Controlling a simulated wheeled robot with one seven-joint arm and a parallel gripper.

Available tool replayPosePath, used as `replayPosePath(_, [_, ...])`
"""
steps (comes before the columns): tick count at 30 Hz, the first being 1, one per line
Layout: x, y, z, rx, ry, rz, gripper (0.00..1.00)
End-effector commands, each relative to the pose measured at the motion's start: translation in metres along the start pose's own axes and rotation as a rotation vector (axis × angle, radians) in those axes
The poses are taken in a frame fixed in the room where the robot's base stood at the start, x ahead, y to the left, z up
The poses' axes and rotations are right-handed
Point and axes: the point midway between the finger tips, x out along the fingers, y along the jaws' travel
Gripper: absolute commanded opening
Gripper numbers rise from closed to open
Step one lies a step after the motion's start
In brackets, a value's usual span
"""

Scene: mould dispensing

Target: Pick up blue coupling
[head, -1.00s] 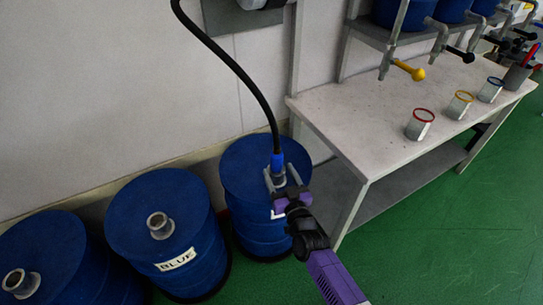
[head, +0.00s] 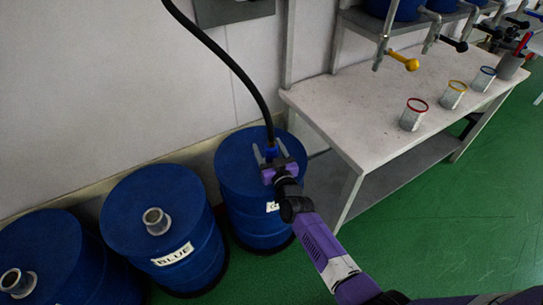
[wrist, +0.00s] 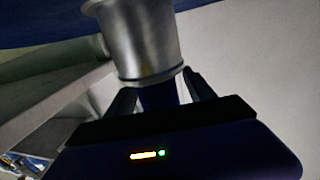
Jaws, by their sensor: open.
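The blue coupling (head: 271,152) is at the lower end of a black hose, over the rear blue barrel (head: 238,172). In the wrist view the dark blue coupling (wrist: 159,96) shows partly, at the barrel's metal neck (wrist: 140,45). My gripper (head: 270,149) is open, with one finger on each side of the coupling. In the wrist view the fingers of my gripper (wrist: 160,88) flank the coupling near the neck. Whether either finger touches it I cannot tell.
The black hose (head: 235,68) hangs down from the upper left. Two more blue barrels with open metal necks stand to the left, one labelled BLUE (head: 172,254). A white table (head: 350,105) with cups stands at the right. Green floor is clear in front.

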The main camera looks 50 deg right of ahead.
Motion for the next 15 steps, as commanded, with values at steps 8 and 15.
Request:
replayPosePath(8, [-0.0002, 0.0001, -0.0002, 0.0, 0.0, 0.0, 0.41])
replayPosePath(15, [-0.0003, 0.0001, -0.0002, 0.001, 0.0, 0.0, 0.0])
